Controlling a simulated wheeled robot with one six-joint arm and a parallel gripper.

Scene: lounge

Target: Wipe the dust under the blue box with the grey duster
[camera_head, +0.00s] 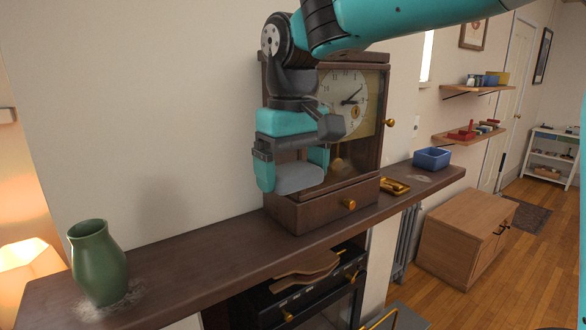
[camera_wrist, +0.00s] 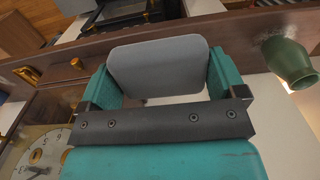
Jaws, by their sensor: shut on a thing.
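My gripper (camera_head: 294,172) is shut on the grey duster (camera_head: 298,180), a flat rounded pad, and holds it in the air in front of the wooden clock. In the wrist view the duster (camera_wrist: 160,66) sits between the two teal fingers. The blue box (camera_head: 432,158) stands on the right end of the dark mantel shelf, well to the right of my gripper. A pale dust patch (camera_head: 424,179) shows on the shelf at the front of the box. Whether dust lies directly under the box is hidden.
The clock (camera_head: 330,198) stands mid-shelf, close to my gripper. A brass object (camera_head: 394,186) lies between clock and box. A green vase (camera_head: 98,262) stands at the left with dust round its base. The shelf (camera_head: 210,256) between vase and clock is clear.

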